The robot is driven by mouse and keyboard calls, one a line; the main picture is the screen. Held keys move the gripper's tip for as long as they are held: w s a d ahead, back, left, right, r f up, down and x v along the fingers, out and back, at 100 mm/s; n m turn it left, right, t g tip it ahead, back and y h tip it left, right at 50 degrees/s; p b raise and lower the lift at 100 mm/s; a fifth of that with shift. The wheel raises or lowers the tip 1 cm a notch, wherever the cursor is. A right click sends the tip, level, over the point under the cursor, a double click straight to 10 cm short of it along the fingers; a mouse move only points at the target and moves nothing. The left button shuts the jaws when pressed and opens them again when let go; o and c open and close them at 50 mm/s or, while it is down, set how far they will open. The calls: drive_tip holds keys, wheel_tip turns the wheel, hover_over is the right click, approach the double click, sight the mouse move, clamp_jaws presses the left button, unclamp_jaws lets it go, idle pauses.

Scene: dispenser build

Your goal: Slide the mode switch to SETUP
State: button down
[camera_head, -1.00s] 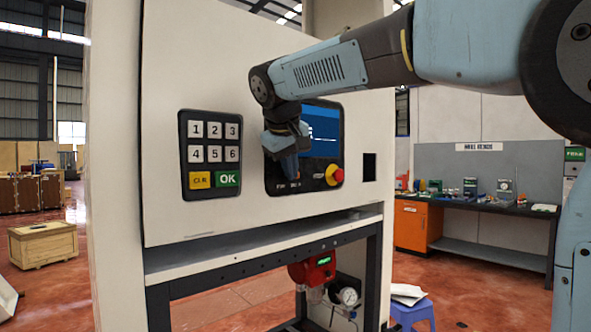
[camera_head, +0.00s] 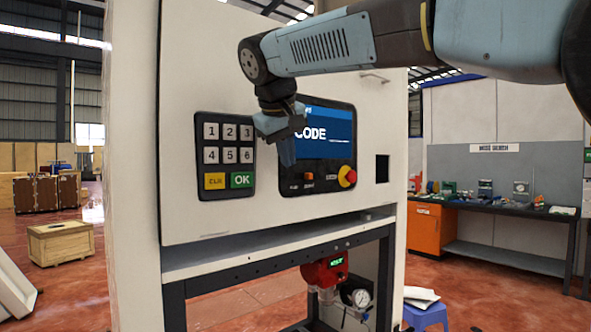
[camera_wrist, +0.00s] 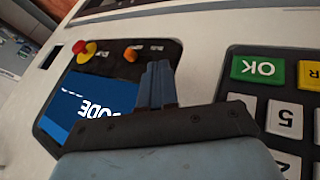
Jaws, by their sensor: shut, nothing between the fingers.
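A dark control panel (camera_head: 335,198) holds a blue screen (camera_head: 335,140) reading "CODE". Below the screen is a small orange control (camera_head: 308,177) with tiny labels on its row. I take it for the mode switch, but its labels and position are too small to read. It also shows in the wrist view as an orange knob (camera_wrist: 130,55). My gripper (camera_head: 287,160) is shut and empty, in front of the panel's left edge, up and left of the orange control. In the wrist view its fingers (camera_wrist: 158,72) point toward the panel edge, apart from the knob.
A keypad (camera_head: 224,155) with CLR and OK keys is just left of my gripper. A red knob on a yellow base (camera_head: 347,176) is right of the orange control. A dark square opening (camera_head: 382,168) lies farther right. A ledge (camera_head: 260,252) runs below the panel.

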drive_tip(key=shift+v, duration=2.75)
drive_tip(key=shift+d, duration=0.15)
